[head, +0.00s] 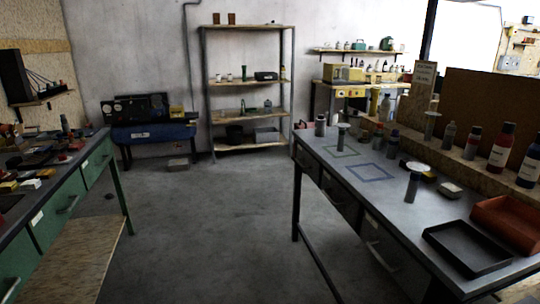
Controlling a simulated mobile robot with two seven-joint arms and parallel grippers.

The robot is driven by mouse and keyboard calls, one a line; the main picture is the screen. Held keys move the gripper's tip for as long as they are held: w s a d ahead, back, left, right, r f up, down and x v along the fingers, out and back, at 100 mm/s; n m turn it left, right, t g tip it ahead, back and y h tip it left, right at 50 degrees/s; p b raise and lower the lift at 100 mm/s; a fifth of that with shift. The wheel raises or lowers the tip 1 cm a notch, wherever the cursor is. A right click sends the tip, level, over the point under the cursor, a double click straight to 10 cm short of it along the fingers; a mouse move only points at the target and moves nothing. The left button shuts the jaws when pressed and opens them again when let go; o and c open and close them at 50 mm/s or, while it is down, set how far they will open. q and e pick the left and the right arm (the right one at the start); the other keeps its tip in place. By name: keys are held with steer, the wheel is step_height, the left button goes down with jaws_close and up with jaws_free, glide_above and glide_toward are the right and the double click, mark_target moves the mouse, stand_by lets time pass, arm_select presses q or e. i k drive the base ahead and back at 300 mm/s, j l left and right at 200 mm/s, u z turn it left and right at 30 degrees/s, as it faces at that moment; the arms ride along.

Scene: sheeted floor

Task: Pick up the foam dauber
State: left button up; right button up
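Three similar pieces stand upright on the right workbench (395,200), each a grey stem with a pale flat disc on top. One stem-and-disc piece (412,187) is near the middle of the bench. Another stem-and-disc piece (342,137) is toward the far left end, and a third stem-and-disc piece (431,125) is at the back. I cannot tell which of them, if any, is the foam dauber. Neither of my grippers is in view.
Beside them are a black tray (466,252), a brown tray (512,222), bottles (501,147) and two painted squares. A cluttered green workbench (95,168) stands left. A shelf rack (247,90) stands at the back wall. Clear floor lies between the benches.

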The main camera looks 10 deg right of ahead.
mark_target(364, 133)
steer(key=i, duration=1.45)
steer(key=i+z, duration=0.25)
steer(key=i, duration=0.25)
steer(key=i+j+z, duration=0.25)
steer(key=i, duration=0.2)
steer(key=i+j+z, duration=0.2)
steer(key=i, duration=0.3)
